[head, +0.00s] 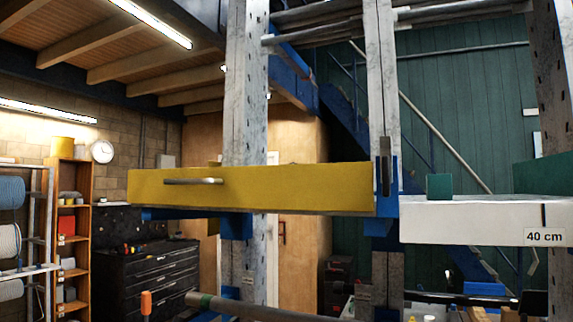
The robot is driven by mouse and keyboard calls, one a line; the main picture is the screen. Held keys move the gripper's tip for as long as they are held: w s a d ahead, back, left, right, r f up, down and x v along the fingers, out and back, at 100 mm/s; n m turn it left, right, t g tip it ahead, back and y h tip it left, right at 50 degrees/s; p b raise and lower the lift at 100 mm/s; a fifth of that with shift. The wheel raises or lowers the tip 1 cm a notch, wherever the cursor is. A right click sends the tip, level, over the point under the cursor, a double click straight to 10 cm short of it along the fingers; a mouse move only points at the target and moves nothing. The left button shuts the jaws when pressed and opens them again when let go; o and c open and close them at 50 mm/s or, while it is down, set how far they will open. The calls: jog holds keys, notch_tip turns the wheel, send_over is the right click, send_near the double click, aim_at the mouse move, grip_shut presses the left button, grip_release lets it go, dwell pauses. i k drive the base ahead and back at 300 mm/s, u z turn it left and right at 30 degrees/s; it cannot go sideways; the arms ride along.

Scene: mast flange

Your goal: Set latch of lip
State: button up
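A yellow board (290,190), which may be the lip, lies level across the middle of the head view, in front of the perforated grey uprights. A short metal bar handle (193,181) is on its left half. At its right end a dark upright lever (385,165) sits against a blue bracket (393,195); this may be the latch. The lever stands about vertical. I cannot tell whether it is engaged. My gripper is not in view.
A white beam (470,221) labelled 40 cm runs right of the bracket, with a small green block (439,186) on top. A black drawer cabinet (150,280) is behind at left.

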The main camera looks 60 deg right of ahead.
aim_at(385, 142)
jog(key=z, duration=1.5)
jog(key=k, duration=1)
jog(key=z, duration=0.65)
jog(key=i, duration=1)
jog(key=z, duration=0.6)
